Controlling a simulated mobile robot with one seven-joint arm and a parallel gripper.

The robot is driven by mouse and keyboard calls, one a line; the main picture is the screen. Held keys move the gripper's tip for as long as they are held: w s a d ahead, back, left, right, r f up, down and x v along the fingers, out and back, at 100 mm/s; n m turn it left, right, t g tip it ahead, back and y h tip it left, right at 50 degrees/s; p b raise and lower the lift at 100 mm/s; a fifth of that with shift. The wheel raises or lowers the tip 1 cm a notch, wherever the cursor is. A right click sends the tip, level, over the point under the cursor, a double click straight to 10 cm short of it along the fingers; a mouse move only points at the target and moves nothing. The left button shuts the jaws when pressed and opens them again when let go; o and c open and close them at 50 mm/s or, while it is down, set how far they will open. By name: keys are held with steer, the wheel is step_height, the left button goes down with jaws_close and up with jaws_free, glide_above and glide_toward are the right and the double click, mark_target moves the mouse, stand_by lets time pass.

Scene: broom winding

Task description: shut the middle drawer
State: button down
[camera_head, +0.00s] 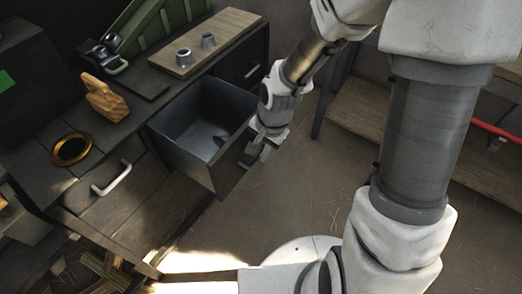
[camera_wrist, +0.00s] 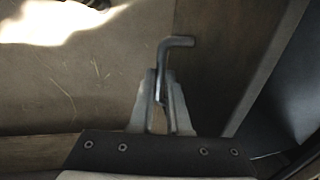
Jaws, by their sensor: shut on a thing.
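The middle drawer (camera_head: 222,172) stands pulled out of the dark cabinet; its grey inside is visible and looks empty. My gripper (camera_head: 262,152) is at its front, on the right side of the drawer. In the wrist view the two fingers (camera_wrist: 161,100) are closed around a grey bent bar, the drawer handle (camera_wrist: 178,42). Part of the handle sticks out beyond the fingertips. In the head view my wrist hides most of the handle.
A left drawer with a pale handle (camera_head: 111,178) and a right drawer (camera_head: 242,66) flank it. On the cabinet top are a wooden hand (camera_head: 104,98), a gold-rimmed ring (camera_head: 71,149) and a board (camera_head: 218,40) with two grey pieces. A wooden shelf unit (camera_head: 375,110) stands right; floor between is clear.

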steer(key=w+a, duration=1.3)
steer(key=a, duration=0.4)
steer(key=shift+w+a, duration=0.3)
steer(key=shift+w, duration=0.05)
steer(key=shift+r, duration=0.1)
steer(key=c, duration=1.1)
jaws_free()
steer(key=shift+a, duration=0.1)
steer(key=shift+o, duration=1.1)
step_height(320, 180, up, 17)
steer(key=s+d+p, duration=0.2)
steer(key=d+p, duration=0.1)
steer(key=p, duration=0.1)
steer(key=shift+p, duration=0.35)
